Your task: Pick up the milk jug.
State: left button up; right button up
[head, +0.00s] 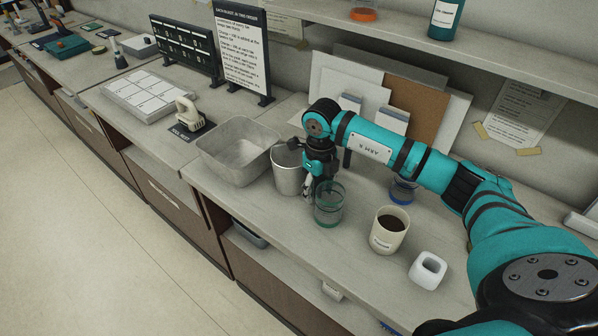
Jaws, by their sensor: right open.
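The likely milk jug (286,173), a grey metal vessel, stands upright on the counter just right of a square metal basin. My right gripper (309,190) is open and points down at the jug's right side, covering part of it. I cannot tell whether its fingers touch the jug or sit around a handle. My left gripper is not in view.
A green-tinted glass (329,207) stands close to the right gripper. A cream cup of dark liquid (388,232) and a white square holder (428,270) are further right. The metal basin (238,152) is left. Boards lean behind; a shelf (420,48) overhangs.

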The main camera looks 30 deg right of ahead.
jog(key=shift+f, duration=0.3)
grip_shut()
jog(key=shift+w+r, duration=0.1)
jog(key=shift+r, duration=0.05)
dwell(0.3)
